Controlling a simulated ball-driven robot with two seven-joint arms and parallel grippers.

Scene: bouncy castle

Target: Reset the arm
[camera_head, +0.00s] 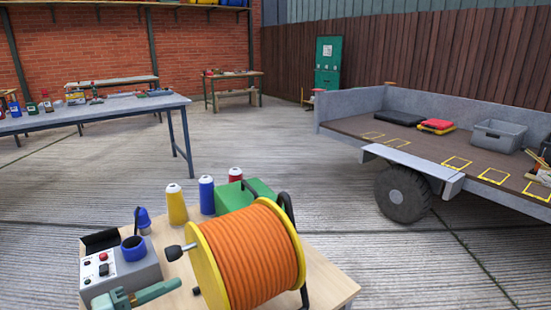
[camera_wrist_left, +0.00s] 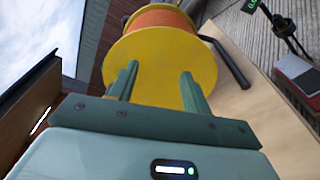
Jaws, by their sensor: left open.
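My left gripper (camera_head: 150,293) is at the bottom left of the head view, low beside the grey control box and left of the cable reel (camera_head: 264,258). In the left wrist view its two green fingers (camera_wrist_left: 157,76) are spread apart with nothing between them. The reel's yellow flange (camera_wrist_left: 165,48) lies ahead of the fingertips. I cannot tell the exact gap to it. The reel has orange cable and a black frame, and stands on a light wooden table (camera_head: 335,285). My right gripper is not in view.
A trailer (camera_head: 385,150) stands at right, a workbench (camera_head: 100,110) at left. Open concrete floor (camera_head: 270,135) lies between.

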